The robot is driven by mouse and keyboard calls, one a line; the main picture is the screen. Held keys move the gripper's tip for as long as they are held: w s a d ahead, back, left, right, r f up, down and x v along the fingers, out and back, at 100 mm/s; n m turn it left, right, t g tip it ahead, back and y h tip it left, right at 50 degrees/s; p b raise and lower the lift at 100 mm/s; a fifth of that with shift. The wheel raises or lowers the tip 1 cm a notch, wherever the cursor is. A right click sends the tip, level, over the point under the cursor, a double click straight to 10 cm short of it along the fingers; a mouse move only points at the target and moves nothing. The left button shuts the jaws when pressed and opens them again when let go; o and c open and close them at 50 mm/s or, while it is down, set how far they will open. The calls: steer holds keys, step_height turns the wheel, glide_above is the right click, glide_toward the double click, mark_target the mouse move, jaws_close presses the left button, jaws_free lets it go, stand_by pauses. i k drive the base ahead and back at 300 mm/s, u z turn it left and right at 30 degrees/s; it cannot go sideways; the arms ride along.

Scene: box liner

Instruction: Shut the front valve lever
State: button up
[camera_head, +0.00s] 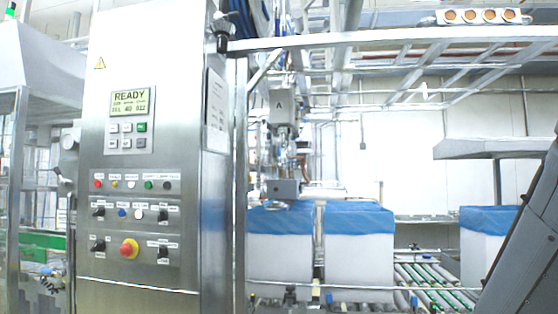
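I cannot make out a front valve lever for certain in this view. A small dark fitting (222,32) sits at the top right corner of the steel control cabinet (150,215), near blue hoses; I cannot tell what it is. My gripper is not in view. A dark grey slanted part at the lower right edge looks like a link of my arm.
The cabinet's display (130,102) reads READY, above rows of buttons and a red emergency stop (129,248). Behind are white boxes with blue liners (360,219), a roller conveyor (430,285), an overhead steel frame (390,40) and a hanging machine head (283,107).

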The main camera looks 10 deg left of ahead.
mark_target(278, 165)
steer(key=u, duration=0.6)
steer(key=i, duration=0.7)
steer(key=u, duration=0.8)
steer(key=i, duration=0.75)
steer(key=z, duration=0.6)
steer(key=i, duration=0.75)
steer(key=z, duration=0.7)
